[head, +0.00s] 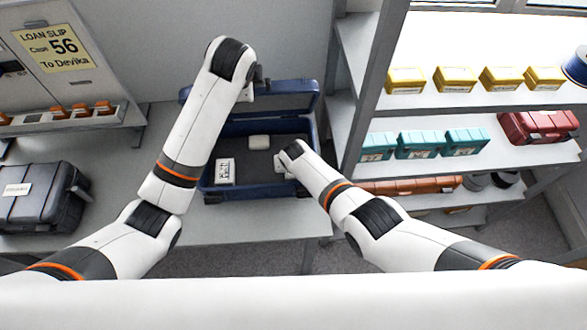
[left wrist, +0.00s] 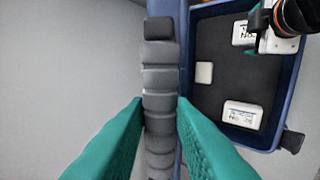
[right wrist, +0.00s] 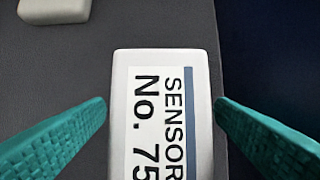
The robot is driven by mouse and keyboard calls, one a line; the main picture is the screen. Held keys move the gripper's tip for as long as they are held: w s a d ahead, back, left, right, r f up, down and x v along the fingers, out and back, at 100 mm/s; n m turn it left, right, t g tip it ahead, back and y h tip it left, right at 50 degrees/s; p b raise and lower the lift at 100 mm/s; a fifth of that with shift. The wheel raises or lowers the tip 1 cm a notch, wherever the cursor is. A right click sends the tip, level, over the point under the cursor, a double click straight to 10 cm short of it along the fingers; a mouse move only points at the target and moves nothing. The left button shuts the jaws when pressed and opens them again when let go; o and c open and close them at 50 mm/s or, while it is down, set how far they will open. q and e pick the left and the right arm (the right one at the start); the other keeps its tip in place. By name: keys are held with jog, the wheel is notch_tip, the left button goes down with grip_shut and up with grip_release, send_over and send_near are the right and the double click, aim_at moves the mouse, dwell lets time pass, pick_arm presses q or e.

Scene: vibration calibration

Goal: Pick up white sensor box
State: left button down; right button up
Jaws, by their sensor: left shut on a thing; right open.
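A white sensor box (right wrist: 160,120) labelled "SENSOR No. 75" lies on the dark floor of the blue case (head: 262,191). My right gripper (right wrist: 160,101) is open, one finger on each side of the box with small gaps. In the head view my right arm partly hides this box. A second labelled white box (head: 225,171) lies at the left in the case, and a smaller blank white block (head: 258,142) lies toward the back. My left gripper (left wrist: 158,105) is shut on a dark ribbed handle (left wrist: 160,80) at the raised lid's edge (head: 285,87).
A black case (head: 38,200) sits on the bench at left. A shelf unit at right holds yellow boxes (head: 455,79), teal boxes (head: 418,145) and a red case (head: 538,126). Bare bench (head: 270,230) shows in front of the blue case.

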pick_arm(q)
jog(key=shift+f, duration=0.15)
pick_arm(e)
jog(key=shift+f, duration=0.25)
jog(key=shift+c, duration=0.6)
jog(key=c, duration=1)
jog(key=shift+r, duration=0.1)
notch_tip(320, 180, up, 10)
jog(key=shift+r, duration=0.2)
notch_tip(320, 180, up, 2)
jog(key=shift+r, duration=0.1)
